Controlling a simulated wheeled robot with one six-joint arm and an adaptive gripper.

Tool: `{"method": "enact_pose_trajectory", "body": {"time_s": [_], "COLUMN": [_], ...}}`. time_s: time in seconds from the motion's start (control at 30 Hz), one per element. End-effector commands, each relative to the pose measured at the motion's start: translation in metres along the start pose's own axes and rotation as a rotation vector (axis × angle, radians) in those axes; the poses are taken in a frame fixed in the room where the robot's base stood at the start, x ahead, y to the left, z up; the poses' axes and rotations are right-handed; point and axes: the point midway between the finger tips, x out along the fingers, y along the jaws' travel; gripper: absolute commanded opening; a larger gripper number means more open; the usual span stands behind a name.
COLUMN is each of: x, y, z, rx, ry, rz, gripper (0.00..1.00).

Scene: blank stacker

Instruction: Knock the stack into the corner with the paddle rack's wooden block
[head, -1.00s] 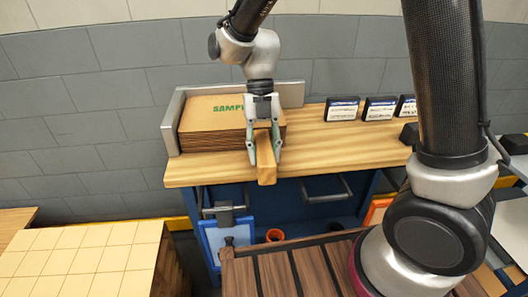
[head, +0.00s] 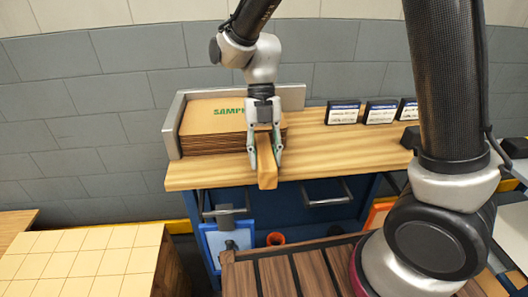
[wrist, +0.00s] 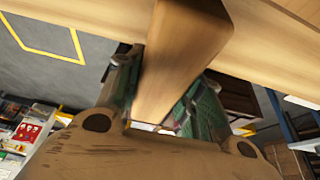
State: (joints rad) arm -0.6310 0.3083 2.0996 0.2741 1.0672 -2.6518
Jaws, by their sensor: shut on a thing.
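The stack of flat brown sheets (head: 212,118) sits on the wooden bench top in the corner of a grey metal L-shaped fence. My gripper (head: 265,148) is shut on the wooden block (head: 266,176) at the right side of the stack. The block points toward the bench's front edge. It also fills the middle of the wrist view (wrist: 182,60), between the two fingers. The gripper hides part of the stack's right edge, so I cannot tell whether the block touches it.
The grey fence (head: 172,125) stands at the stack's left and back. Several small labelled cards (head: 343,113) stand at the bench's back right. The bench top (head: 340,155) is clear right of the block. A blue-framed paddle (head: 228,240) hangs below the bench front.

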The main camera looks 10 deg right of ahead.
Motion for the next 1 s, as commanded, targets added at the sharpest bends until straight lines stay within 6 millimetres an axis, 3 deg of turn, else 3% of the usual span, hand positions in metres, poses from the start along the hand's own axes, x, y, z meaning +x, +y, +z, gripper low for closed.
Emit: {"method": "enact_pose_trajectory", "body": {"time_s": [0.27, 1.0], "x": [-0.003, -0.076], "y": [0.0, 0.0], "z": [-0.008, -0.039], "rx": [-0.001, -0.001], "ry": [0.0, 0.001], "rz": [0.001, 0.0], "gripper": [0.05, 0.05]}}
